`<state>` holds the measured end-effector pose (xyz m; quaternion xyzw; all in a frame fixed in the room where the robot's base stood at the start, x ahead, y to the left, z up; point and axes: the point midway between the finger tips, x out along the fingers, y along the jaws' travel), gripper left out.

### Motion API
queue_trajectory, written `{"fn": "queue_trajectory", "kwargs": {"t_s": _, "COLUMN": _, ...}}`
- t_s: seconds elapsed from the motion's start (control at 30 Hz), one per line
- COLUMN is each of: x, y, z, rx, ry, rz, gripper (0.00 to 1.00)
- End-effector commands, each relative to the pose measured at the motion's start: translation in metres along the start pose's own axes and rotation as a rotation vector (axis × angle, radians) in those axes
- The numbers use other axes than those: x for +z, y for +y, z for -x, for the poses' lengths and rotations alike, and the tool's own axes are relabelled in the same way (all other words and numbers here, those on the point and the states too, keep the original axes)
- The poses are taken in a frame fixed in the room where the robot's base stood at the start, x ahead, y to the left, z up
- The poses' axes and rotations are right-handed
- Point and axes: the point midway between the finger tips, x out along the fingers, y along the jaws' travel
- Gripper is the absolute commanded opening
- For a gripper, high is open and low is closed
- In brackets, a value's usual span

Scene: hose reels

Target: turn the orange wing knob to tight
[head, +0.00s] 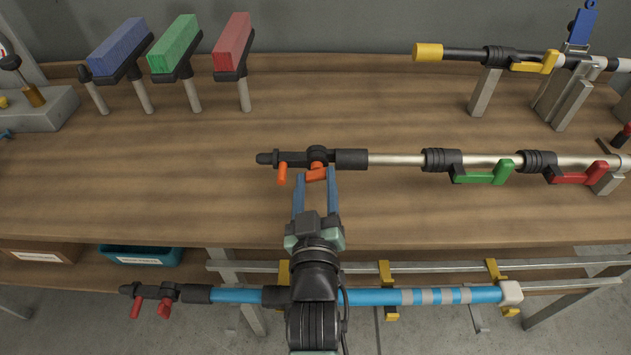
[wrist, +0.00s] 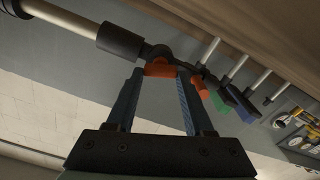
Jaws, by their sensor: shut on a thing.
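The orange wing knob (head: 316,174) sits on the black joint near the left end of the silver pole (head: 396,160) on the bench. My gripper (head: 315,178) reaches in from the front, with its two blue fingers shut on the knob, one on each side. In the wrist view the knob (wrist: 160,69) lies between the tips of my gripper (wrist: 157,76), its wing running across from finger to finger. A second orange piece, a lever (head: 282,173), hangs just left of my fingers; it also shows in the wrist view (wrist: 200,84), outside the right finger.
The silver pole also bears a green lever (head: 486,173) and a red lever (head: 578,174). Blue (head: 121,47), green (head: 174,43) and red (head: 232,42) brush heads stand behind. A yellow-ended pole (head: 428,53) is at back right. A blue pole (head: 390,297) lies below the bench's front edge.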

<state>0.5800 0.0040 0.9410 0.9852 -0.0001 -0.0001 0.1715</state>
Motion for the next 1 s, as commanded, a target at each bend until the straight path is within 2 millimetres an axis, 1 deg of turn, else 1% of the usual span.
{"fn": "queue_trajectory", "kwargs": {"t_s": 0.03, "x": 0.0000, "y": -0.0001, "z": 0.0001, "rx": 0.000, "ry": 0.000, "rz": 0.000, "gripper": 0.14}}
{"fn": "queue_trajectory", "kwargs": {"t_s": 0.1, "x": 0.0000, "y": -0.0001, "z": 0.0001, "rx": 0.000, "ry": 0.000, "rz": 0.000, "gripper": 0.01}}
{"fn": "queue_trajectory", "kwargs": {"t_s": 0.13, "x": 0.0000, "y": -0.0001, "z": 0.0001, "rx": 0.000, "ry": 0.000, "rz": 0.000, "gripper": 0.00}}
{"fn": "queue_trajectory", "kwargs": {"t_s": 0.37, "x": 0.0000, "y": 0.0001, "z": 0.0002, "rx": 0.000, "ry": 0.000, "rz": -0.018, "gripper": 0.00}}
{"fn": "queue_trajectory", "kwargs": {"t_s": 0.57, "x": 0.0000, "y": 0.0011, "z": 0.0001, "rx": 0.001, "ry": 0.000, "rz": -0.099, "gripper": 0.00}}
{"fn": "queue_trajectory", "kwargs": {"t_s": 0.77, "x": -0.0001, "y": 0.0019, "z": 0.0001, "rx": 0.000, "ry": 0.000, "rz": -0.253, "gripper": 0.00}}
{"fn": "queue_trajectory", "kwargs": {"t_s": 1.0, "x": -0.0001, "y": 0.0034, "z": 0.0001, "rx": 0.001, "ry": -0.001, "rz": -0.481, "gripper": 0.00}}
